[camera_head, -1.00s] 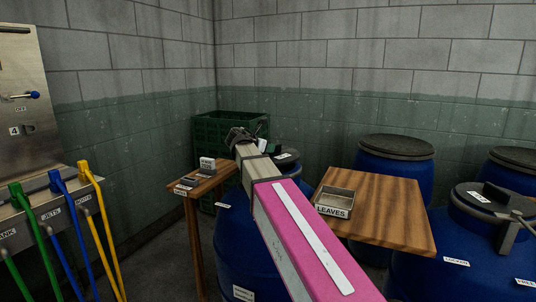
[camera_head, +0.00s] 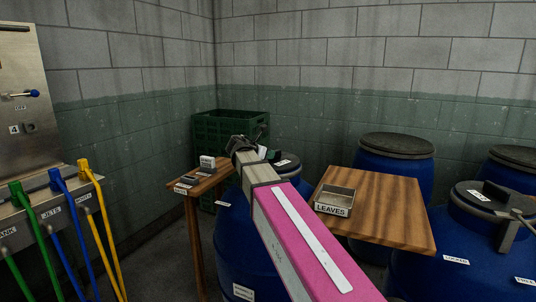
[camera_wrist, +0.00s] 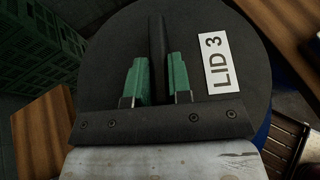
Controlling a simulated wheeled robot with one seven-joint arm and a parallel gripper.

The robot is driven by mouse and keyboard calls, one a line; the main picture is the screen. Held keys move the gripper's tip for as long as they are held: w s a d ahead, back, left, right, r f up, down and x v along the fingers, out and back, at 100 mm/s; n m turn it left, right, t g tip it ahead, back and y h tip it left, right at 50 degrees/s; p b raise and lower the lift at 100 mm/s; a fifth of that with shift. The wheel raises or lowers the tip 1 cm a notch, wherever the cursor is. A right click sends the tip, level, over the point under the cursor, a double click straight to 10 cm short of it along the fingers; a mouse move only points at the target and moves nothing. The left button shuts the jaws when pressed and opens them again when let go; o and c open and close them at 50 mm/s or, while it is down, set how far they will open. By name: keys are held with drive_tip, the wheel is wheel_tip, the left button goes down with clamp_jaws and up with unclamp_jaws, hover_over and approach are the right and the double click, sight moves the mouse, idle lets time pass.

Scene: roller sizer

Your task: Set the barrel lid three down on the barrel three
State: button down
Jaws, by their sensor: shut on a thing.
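My gripper (camera_wrist: 157,80) is shut on the upright grip bar of a dark round lid marked LID 3 (camera_wrist: 195,35), its green fingers on either side of the bar. In the head view the lid (camera_head: 291,165) shows partly behind my arm, over the top of a blue barrel (camera_head: 240,250). The blue of the barrel (camera_wrist: 264,130) shows just past the lid's right edge in the wrist view. The lid looks about level and lined up with the barrel. I cannot tell whether it touches the rim all round. The barrel's number is not readable.
A wooden table (camera_head: 400,215) with a tray marked LEAVES (camera_head: 333,202) stands right of the barrel. A small wooden stand (camera_head: 190,192) is at left, a green crate (camera_head: 215,130) behind. More lidded blue barrels (camera_head: 395,170) stand at right.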

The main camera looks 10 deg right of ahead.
drive_tip(key=c, duration=1)
unclamp_jaws()
drive_tip(key=shift+c, duration=0.2)
drive_tip(key=shift+r, duration=0.65)
drive_tip(key=v, duration=1.2)
